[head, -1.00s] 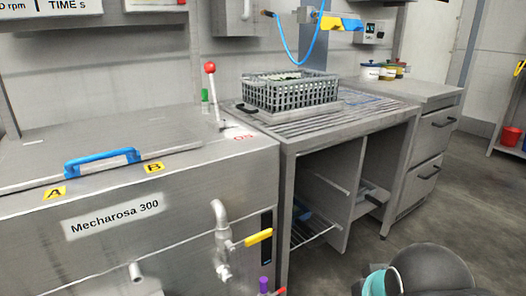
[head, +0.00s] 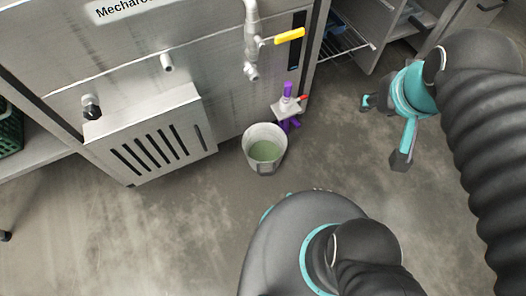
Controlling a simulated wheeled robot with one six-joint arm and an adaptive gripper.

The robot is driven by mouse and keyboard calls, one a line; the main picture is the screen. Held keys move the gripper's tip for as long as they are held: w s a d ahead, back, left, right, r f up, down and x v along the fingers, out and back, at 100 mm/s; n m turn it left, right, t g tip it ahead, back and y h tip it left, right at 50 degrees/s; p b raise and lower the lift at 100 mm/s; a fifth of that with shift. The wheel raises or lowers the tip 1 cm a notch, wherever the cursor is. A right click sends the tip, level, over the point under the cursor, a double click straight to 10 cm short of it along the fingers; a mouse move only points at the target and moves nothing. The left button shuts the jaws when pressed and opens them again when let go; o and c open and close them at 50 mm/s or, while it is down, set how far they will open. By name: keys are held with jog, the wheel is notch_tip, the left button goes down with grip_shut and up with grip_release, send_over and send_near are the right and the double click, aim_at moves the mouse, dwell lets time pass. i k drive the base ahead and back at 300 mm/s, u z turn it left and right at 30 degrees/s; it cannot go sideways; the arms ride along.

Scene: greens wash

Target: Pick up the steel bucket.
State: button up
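The steel bucket (head: 264,133) stands upright on the floor in front of the steel washing machine. It holds greenish liquid, and a small dark tab shows on its near side. My gripper (head: 384,131) is to the right of the bucket, well apart from it, with its two teal, dark-tipped fingers spread and nothing seen between them. The bucket is not hidden by my arm.
The washer front (head: 200,75) stands behind the bucket, with a slotted box (head: 160,140) to the left. A pipe with a yellow-handled valve (head: 288,36) hangs above. A purple-handled fitting (head: 288,105) is close at the bucket's right. Bare floor (head: 170,235) lies in front.

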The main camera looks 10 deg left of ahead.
aim_at(265, 144)
jog(key=u, duration=2.1)
jog(key=k, duration=0.6)
jog(key=z, duration=0.95)
